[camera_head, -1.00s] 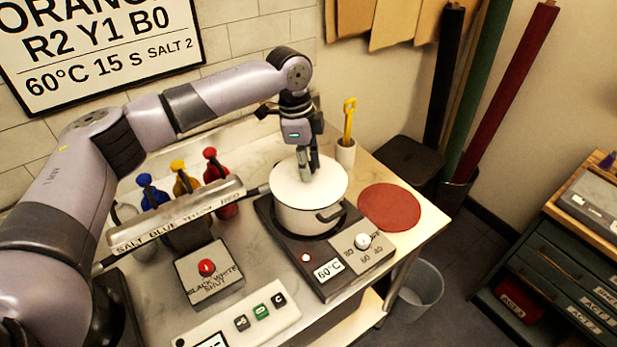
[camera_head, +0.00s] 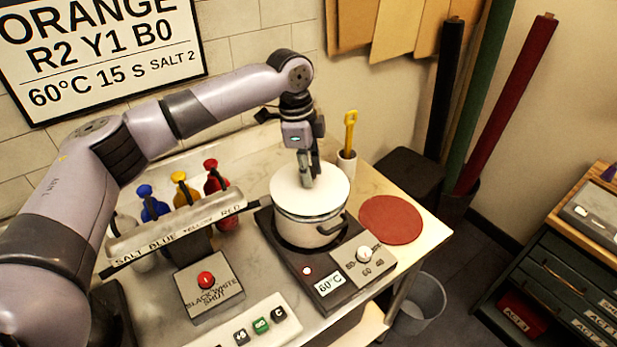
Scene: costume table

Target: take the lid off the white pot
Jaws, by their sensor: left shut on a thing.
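The white pot (camera_head: 303,231) stands on a dark hot plate (camera_head: 338,291) at the right of the table. Its white lid (camera_head: 328,200) sits over the rim, and a thin band shows between lid and pot wall; I cannot tell whether there is a gap. My left gripper (camera_head: 306,180) points down at the middle of the lid and is shut on its knob, which the fingers hide. My right gripper is not in view.
A red round mat (camera_head: 391,220) lies clear right of the pot. A white holder with a yellow utensil (camera_head: 349,128) stands behind it. Red, yellow and blue bottles (camera_head: 216,178) stand left behind a labelled rail.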

